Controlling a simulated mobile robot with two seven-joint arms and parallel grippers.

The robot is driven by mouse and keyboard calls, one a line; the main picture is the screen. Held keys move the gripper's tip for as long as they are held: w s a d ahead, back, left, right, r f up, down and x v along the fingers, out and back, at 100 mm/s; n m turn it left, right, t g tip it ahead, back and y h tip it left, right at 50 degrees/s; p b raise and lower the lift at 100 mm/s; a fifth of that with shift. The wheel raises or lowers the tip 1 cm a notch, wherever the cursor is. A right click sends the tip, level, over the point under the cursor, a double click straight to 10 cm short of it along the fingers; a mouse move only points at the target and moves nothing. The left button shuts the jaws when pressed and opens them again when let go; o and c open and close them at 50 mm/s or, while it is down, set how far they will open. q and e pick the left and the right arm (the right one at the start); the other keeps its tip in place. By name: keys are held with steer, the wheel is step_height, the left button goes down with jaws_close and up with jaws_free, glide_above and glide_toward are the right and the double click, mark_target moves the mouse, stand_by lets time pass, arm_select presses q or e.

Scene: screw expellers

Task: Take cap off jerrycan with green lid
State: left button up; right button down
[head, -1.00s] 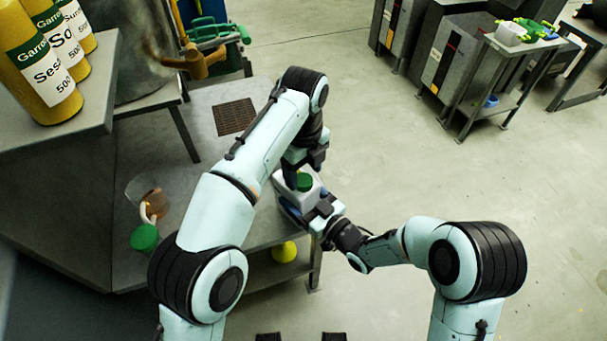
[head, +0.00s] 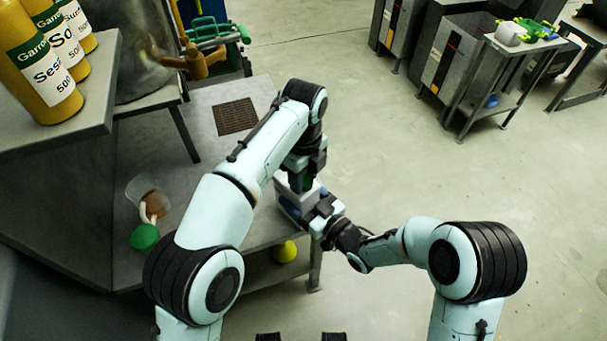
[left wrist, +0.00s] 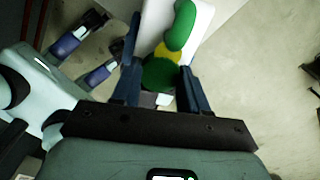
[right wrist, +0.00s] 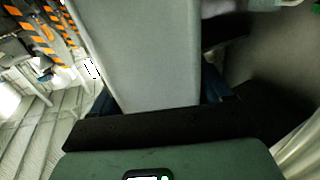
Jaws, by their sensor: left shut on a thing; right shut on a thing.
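The white jerrycan (head: 286,187) stands at the right edge of the grey table, partly hidden by my arms. In the left wrist view it shows as a white body (left wrist: 203,38) with a green handle (left wrist: 181,25) and a yellow part (left wrist: 169,51). My left gripper (head: 305,183) is shut on the green cap (left wrist: 160,74), with a finger on each side. I cannot tell whether the cap is seated or loose. My right gripper (head: 318,216) is shut on the jerrycan's body (right wrist: 140,50), holding it from the side.
A clear container (head: 146,195) and a green round object (head: 145,237) are at the table's left part. A dark grate (head: 236,116) lies in the tabletop. Yellow bottles (head: 40,70) stand on a higher shelf. A yellow object (head: 285,251) is below the tabletop.

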arm_select(q)
steer(key=n, duration=0.8)
steer(key=shift+n, duration=0.3)
steer(key=n, duration=0.6)
steer(key=shift+a+n, duration=0.1)
steer(key=shift+n, duration=1.1)
steer(key=shift+s, duration=0.1)
steer(key=shift+c, duration=0.2)
